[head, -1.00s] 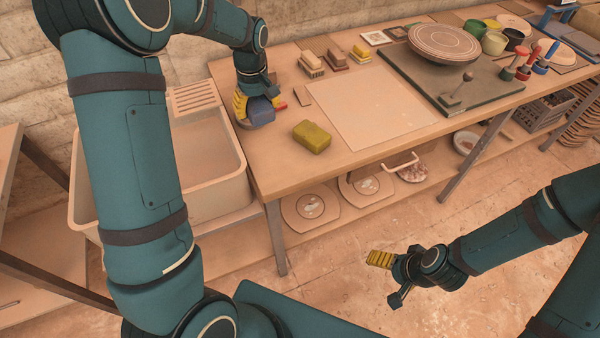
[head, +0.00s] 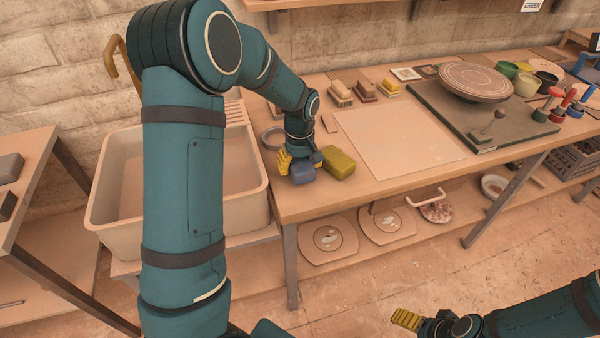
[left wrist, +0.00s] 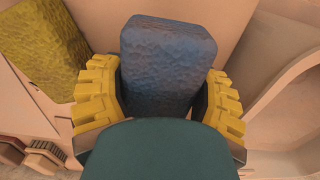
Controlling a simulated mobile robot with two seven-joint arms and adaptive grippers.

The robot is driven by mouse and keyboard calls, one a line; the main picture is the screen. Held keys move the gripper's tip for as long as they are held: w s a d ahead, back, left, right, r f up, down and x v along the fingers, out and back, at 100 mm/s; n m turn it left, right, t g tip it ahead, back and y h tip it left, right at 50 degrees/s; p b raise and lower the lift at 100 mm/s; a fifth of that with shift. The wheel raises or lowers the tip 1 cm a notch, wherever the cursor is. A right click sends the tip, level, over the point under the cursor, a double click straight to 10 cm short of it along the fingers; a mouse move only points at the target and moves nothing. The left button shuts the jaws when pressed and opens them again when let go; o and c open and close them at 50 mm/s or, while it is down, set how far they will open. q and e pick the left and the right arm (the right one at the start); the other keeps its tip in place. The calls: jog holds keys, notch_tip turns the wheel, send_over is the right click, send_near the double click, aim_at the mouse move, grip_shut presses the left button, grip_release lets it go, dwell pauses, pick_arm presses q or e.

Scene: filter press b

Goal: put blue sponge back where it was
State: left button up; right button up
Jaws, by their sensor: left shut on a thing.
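The blue sponge (head: 303,173) is in my left gripper (head: 299,164), at the table's front left part. In the left wrist view the blue sponge (left wrist: 170,62) sits between the two yellow fingers of the left gripper (left wrist: 165,95), which are shut on it. I cannot tell whether it touches the tabletop. A yellow-green sponge (head: 339,162) lies on the table just right of it; it also shows in the left wrist view (left wrist: 38,45).
A grey round dish (head: 272,137) stands at the table's left end. A pale board (head: 395,140) lies right of the sponges. A deep sink (head: 110,185) adjoins on the left. A dark slab (head: 455,118) with a round wheel (head: 475,80) is farther right.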

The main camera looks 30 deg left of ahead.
aim_at(300, 160)
pick_arm(q)
jog(key=shift+f, duration=1.1)
jog(key=shift+f, duration=0.15)
jog(key=o, duration=0.8)
jog(key=shift+o, duration=0.2)
notch_tip(300, 160, up, 12)
jog(key=shift+r+p, duration=0.15)
jog(key=shift+p, duration=1.1)
